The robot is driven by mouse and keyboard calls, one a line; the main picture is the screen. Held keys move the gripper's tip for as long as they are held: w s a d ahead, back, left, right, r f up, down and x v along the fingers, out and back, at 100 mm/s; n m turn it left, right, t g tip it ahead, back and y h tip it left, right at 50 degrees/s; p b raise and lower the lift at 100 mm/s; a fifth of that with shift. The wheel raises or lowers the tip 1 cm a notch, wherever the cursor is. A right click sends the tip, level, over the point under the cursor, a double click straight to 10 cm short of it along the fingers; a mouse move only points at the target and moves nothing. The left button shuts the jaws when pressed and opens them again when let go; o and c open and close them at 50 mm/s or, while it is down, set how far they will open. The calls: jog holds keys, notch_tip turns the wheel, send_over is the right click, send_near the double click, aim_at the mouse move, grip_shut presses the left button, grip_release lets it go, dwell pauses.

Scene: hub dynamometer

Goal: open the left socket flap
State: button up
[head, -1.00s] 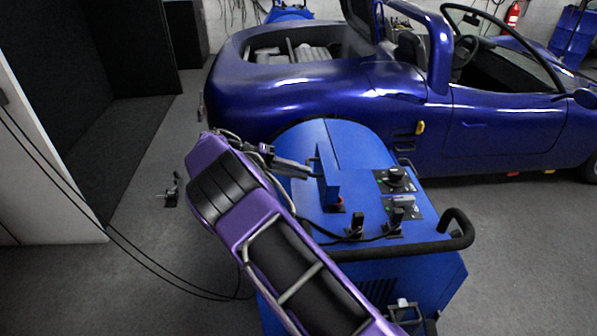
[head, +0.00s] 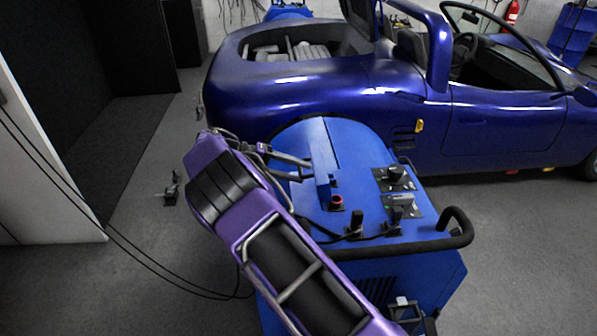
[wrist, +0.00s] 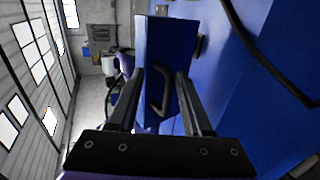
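The blue flap (head: 323,172) stands raised on the top of the blue dynamometer cabinet (head: 360,215), beside a red button. In the wrist view the flap (wrist: 165,45) is a blue panel with a dark bar handle (wrist: 166,98). My gripper (head: 306,170) is at the left side of the flap. Its two fingers are spread apart, and in the wrist view my gripper (wrist: 160,74) has the handle between its fingers with room on both sides. I cannot tell whether a fingertip touches the panel.
A red button (head: 337,202), dark switches (head: 355,222) and a black bar handle (head: 455,235) are on the cabinet. A blue car (head: 320,90) stands close behind. Black cables (head: 120,240) hang at left. Grey floor is free at right.

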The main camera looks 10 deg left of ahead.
jog(key=v, duration=0.7)
jog(key=shift+s+f, duration=0.15)
jog(key=shift+f, duration=0.05)
jog(key=c, duration=0.4)
jog(key=f+n+t+h+b, duration=0.1)
jog(key=s+f+t+h+b, duration=0.1)
jog(key=f, duration=0.1)
jog(key=s+f+n+t+h+b, duration=0.1)
jog(key=t, duration=0.1)
jog(key=shift+s+f+n, duration=0.2)
jog(key=shift+f+n, duration=0.1)
jog(key=shift+f, duration=0.05)
grip_shut()
jog(key=s+a+f+n+t+y+b, duration=0.4)
jog(key=f+n+t, duration=0.3)
jog(key=n+t, duration=0.45)
jog(key=shift+t+y, duration=0.45)
jog(key=shift+y, duration=0.15)
jog(key=shift+s+d+r+p+x, duration=0.15)
jog(key=shift+s+d+x, duration=0.15)
jog(key=shift+x, duration=1.7)
jog(key=shift+s+d+r+p+x, duration=0.1)
jog(key=shift+s+d+r+x, duration=0.2)
jog(key=shift+x, duration=1.65)
jog(key=shift+s+d+r+p+x, duration=0.15)
jog(key=shift+d+x, duration=0.2)
jog(key=shift+x, duration=1.65)
